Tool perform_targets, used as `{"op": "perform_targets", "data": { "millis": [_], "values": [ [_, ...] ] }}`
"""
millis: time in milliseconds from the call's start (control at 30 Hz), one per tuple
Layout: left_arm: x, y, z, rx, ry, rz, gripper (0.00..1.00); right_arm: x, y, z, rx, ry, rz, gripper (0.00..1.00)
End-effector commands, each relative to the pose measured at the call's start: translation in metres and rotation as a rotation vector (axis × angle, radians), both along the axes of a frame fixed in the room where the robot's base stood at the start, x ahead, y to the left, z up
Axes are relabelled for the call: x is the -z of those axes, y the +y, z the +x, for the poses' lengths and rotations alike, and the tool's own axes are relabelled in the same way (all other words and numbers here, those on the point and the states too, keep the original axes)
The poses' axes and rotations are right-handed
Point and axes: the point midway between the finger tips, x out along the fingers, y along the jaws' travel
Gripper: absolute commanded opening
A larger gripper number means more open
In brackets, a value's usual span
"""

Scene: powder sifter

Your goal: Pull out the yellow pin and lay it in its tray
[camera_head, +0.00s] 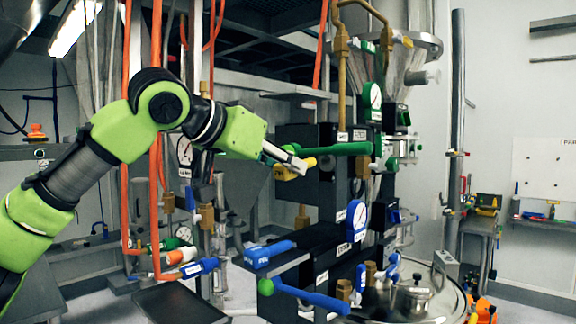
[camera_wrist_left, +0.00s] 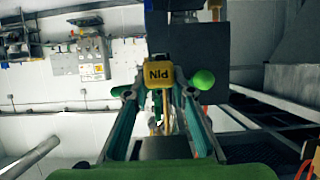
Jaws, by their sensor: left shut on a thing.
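The yellow pin (camera_head: 288,173) is at the left side of a black block, just below a green lever handle (camera_head: 340,149). In the left wrist view the square yellow head of the pin (camera_wrist_left: 158,73), lettered PIN, sits between the fingertips. My left gripper (camera_head: 296,161) is shut on the pin head. Whether the shaft is still in the block is hidden. A dark, flat, empty tray (camera_head: 178,304) is low at the left; I cannot tell whether it is the pin's own. My right gripper is out of view.
Orange hoses (camera_head: 155,130) hang at the left. A round steel lid (camera_head: 412,297) is at lower right.

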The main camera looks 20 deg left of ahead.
Motion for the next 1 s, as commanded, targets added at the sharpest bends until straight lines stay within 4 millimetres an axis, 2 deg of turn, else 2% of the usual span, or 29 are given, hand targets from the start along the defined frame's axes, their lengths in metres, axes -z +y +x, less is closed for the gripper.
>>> {"op": "perform_targets", "data": {
  "millis": [567,1000],
  "values": [
    [0.000,0.002,-0.005,-0.001,-0.001,-0.001,0.00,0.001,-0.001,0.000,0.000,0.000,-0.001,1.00],
    [0.000,0.011,-0.028,-0.001,-0.002,-0.001,0.00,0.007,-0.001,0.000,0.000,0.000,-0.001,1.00]
  ]
}}
